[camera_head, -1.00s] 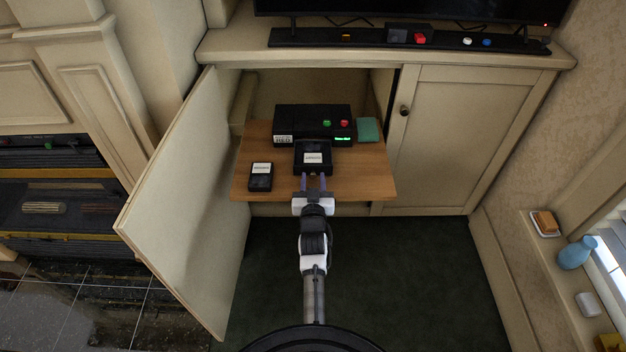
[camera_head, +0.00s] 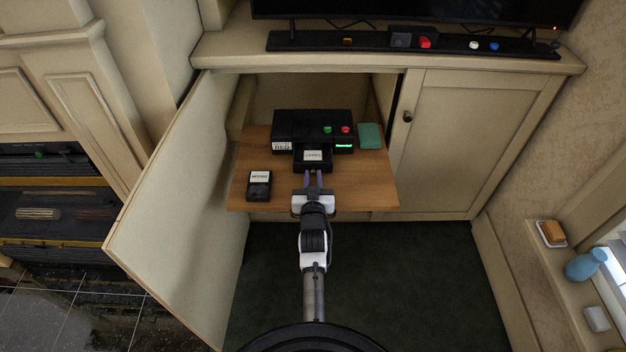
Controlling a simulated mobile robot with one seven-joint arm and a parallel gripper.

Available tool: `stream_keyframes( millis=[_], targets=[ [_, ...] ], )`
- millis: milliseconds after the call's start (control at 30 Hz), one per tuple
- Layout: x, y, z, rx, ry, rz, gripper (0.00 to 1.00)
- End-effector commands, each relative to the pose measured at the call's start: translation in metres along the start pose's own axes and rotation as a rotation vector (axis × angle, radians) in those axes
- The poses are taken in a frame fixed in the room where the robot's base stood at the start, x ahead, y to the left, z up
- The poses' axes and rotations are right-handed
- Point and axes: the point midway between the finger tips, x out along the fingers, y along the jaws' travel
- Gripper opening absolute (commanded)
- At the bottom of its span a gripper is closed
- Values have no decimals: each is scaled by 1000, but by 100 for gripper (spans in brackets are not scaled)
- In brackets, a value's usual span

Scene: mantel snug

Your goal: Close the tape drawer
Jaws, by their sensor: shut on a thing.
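The tape drawer (camera_head: 313,168) is a black tray at the front of a black player (camera_head: 300,122). It sticks out a short way toward me. A tape with a white label (camera_head: 314,156) lies in it, its back part apparently under the player. The exact grip is too small to see clearly.
The player stands on a wooden shelf (camera_head: 375,190) in a cabinet whose left door (camera_head: 185,200) is open. Another black tape (camera_head: 259,186) lies left of the drawer. A green block (camera_head: 370,136) sits right of the player. The right door (camera_head: 455,145) is shut.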

Motion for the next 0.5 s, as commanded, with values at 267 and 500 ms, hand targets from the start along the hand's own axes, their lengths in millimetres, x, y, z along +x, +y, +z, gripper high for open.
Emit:
stream_keyframes(
  millis=[267, 500],
  targets=[
    [0, 0, 2, -1, -3, 0, 0],
    [0, 0, 2, 0, -3, 0, 42]
  ],
)
